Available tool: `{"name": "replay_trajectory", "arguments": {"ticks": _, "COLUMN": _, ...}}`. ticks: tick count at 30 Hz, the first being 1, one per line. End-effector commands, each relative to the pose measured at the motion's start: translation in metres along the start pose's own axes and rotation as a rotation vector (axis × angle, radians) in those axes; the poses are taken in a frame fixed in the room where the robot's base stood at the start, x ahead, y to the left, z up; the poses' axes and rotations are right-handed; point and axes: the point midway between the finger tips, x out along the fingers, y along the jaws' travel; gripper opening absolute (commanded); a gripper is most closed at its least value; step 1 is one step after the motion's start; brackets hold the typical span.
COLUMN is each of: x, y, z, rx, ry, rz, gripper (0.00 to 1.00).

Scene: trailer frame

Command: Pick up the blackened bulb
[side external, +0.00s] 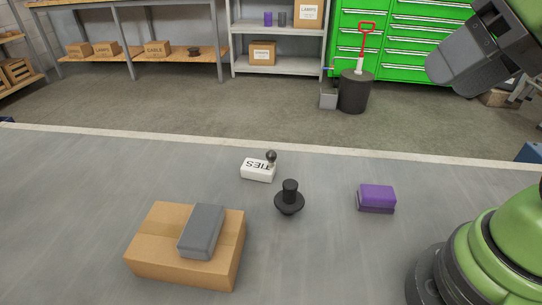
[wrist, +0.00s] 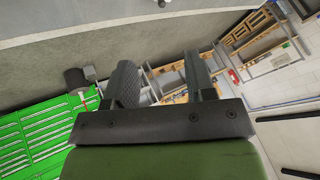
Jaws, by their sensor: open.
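The blackened bulb (side external: 271,156) is a small dark round globe on a paler, narrow base. It stands upright at the right end of a white box marked TIES (side external: 257,171); I cannot tell whether it rests on the box or stands against it. My gripper (side external: 437,66) is at the upper right of the side external view, high above the table and far from the bulb. In the wrist view my gripper (wrist: 160,64) shows two dark fingers spread apart with nothing between them.
A black flanged knob (side external: 289,199) stands just in front of the bulb. A purple and dark block (side external: 377,198) lies to the right. A cardboard box (side external: 160,245) with a grey block (side external: 201,232) on top is at the front left. The grey table (side external: 70,200) is otherwise mostly clear.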

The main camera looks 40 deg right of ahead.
Motion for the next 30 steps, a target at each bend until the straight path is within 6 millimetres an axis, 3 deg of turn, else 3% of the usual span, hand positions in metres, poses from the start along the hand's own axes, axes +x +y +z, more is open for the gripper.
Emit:
{"name": "replay_trajectory", "arguments": {"ticks": 11, "x": 0.002, "y": -0.002, "z": -0.004, "rx": -0.006, "ry": -0.007, "rz": 0.003, "gripper": 0.56}}
{"name": "replay_trajectory", "arguments": {"ticks": 17, "x": 0.022, "y": -0.015, "z": -0.041, "rx": -0.059, "ry": -0.069, "rz": 0.025, "gripper": 0.56}}
{"name": "replay_trajectory", "arguments": {"ticks": 23, "x": 0.075, "y": -0.029, "z": -0.088, "rx": -0.146, "ry": -0.153, "rz": 0.05, "gripper": 0.56}}
{"name": "replay_trajectory", "arguments": {"ticks": 30, "x": 0.166, "y": -0.033, "z": -0.12, "rx": -0.248, "ry": -0.257, "rz": 0.071, "gripper": 0.56}}
